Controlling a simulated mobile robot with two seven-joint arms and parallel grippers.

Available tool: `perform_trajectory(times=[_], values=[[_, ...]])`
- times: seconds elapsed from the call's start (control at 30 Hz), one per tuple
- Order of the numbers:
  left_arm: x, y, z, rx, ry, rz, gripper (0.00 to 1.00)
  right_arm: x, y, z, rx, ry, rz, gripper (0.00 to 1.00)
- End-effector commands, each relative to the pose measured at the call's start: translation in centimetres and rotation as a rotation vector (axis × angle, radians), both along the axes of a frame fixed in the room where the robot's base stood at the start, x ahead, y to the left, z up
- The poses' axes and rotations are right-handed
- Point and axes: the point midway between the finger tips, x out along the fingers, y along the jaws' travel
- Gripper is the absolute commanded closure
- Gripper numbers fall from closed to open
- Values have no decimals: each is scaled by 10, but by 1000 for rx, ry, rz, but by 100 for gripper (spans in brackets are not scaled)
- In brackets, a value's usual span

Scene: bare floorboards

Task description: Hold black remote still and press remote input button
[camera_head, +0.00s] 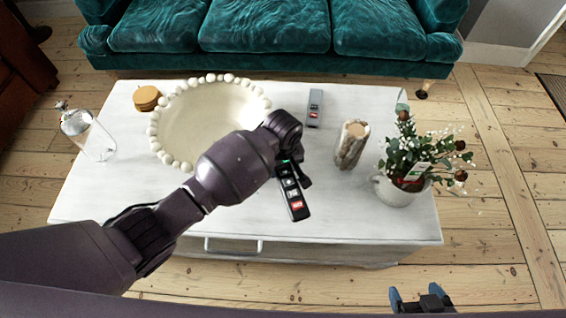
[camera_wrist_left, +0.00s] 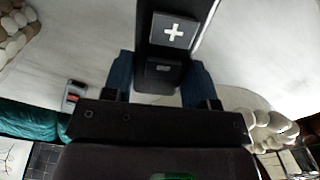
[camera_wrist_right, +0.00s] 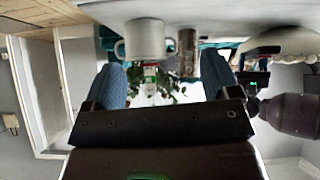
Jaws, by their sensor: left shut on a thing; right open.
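The black remote (camera_head: 294,200) has pale buttons and a red patch at its near end. It is over the middle of the white table, and I cannot tell whether it touches the top. My left gripper (camera_head: 288,168) is shut on its far end. In the left wrist view the remote (camera_wrist_left: 175,45) sits between the blue fingers of the left gripper (camera_wrist_left: 160,80), with a white plus button showing. My right gripper (camera_head: 422,298) is open and empty, in front of the table's near right edge. Its spread blue fingers show in the right wrist view (camera_wrist_right: 163,82).
A green sofa (camera_head: 265,25) is behind. The table's front right is clear.

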Motion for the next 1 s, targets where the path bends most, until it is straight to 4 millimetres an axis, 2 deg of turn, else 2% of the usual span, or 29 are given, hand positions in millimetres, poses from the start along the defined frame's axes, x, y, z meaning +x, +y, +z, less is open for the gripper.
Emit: perform_trajectory(times=[1.0], values=[[-1, 0, -44, -1, 4, -1, 74, -1, 1, -8, 1, 8, 4, 18]])
